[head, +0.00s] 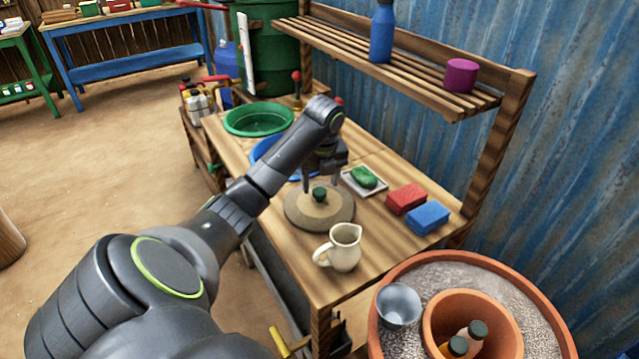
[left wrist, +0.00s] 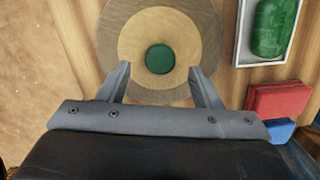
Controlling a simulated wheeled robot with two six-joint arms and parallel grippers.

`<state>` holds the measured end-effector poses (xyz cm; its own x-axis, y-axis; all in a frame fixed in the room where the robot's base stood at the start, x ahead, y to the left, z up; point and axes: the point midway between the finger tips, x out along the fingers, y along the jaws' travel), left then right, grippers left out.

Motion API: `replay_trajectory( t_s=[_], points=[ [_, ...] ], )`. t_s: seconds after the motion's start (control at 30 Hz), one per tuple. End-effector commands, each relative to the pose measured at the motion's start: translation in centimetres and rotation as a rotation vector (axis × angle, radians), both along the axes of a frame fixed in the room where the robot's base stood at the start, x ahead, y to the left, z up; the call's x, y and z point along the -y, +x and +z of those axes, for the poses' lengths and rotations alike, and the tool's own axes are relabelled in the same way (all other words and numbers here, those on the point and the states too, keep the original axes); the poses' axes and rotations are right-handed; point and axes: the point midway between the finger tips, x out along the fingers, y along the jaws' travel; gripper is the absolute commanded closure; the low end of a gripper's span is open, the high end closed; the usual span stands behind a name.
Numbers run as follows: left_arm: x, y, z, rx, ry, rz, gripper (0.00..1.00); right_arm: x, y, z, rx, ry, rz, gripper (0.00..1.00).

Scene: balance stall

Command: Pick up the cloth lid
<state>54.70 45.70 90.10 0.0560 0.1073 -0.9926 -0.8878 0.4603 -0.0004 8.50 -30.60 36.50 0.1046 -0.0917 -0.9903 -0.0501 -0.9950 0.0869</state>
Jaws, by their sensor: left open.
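The cloth lid (head: 303,214) is a round tan-and-grey disc with a green knob in its middle. It lies flat on the wooden table (head: 290,264), between the blue basin and the cream jug. In the left wrist view the lid (left wrist: 133,42) fills the top centre, its knob just beyond the fingertips. My left gripper (head: 320,182) is open and empty, pointing down over the lid. In the left wrist view its two fingers (left wrist: 159,70) stand apart on either side of the knob's line. I cannot tell the exact height above the lid. My right gripper is not in view.
A cream jug (head: 345,249) stands close in front of the lid. A green soap in a white dish (head: 352,187), a red sponge (head: 405,199) and a blue sponge (head: 428,217) lie to the right. A blue basin (head: 262,151) is behind. A slatted shelf (head: 400,62) overhangs the back.

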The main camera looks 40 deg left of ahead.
Motion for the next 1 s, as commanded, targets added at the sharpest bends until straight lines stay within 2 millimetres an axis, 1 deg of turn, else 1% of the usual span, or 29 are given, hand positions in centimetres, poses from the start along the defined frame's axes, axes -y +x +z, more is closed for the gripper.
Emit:
replay_trajectory(
  t_s=[0.03,0.23,0.3,0.4,0.6,0.67,1.0],
  points=[
    [-0.1,0.0,-0.9,0.000,0.000,0.000,0.41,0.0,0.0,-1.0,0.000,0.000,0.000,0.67],
    [-0.6,0.3,-2.9,0.000,0.000,0.000,0.41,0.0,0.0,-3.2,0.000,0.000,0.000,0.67],
    [-0.6,0.2,-3.6,-0.004,-0.001,0.001,0.41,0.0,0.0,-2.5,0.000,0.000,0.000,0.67],
    [-0.7,0.3,-4.3,-0.001,0.000,0.000,0.41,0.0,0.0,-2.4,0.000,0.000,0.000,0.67],
    [-0.8,0.3,-4.4,-0.001,0.001,-0.001,0.41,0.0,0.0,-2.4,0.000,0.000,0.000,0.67],
    [-0.8,0.3,-4.4,-0.001,0.001,-0.001,0.48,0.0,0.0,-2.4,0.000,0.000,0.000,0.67],
    [-0.8,0.3,-4.4,-0.001,0.000,0.000,0.92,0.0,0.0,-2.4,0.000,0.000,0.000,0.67]
  ],
)
